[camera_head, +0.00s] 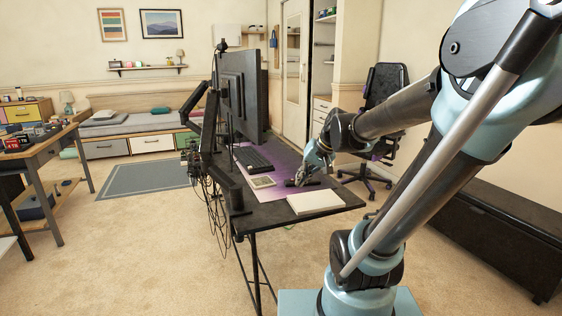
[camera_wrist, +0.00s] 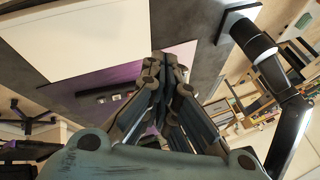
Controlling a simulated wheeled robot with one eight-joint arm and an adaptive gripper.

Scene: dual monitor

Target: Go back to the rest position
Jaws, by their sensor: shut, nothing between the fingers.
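My gripper (camera_head: 301,179) is low over the right part of the desk, above the purple mat, in the head view. In the wrist view my gripper (camera_wrist: 165,62) has its fingers together, with nothing between them. The fingertips point toward the desk top (camera_wrist: 205,55). Whether they touch the desk cannot be told.
An office chair (camera_head: 385,95) stands behind the desk. Open carpet (camera_head: 130,250) lies at the left.

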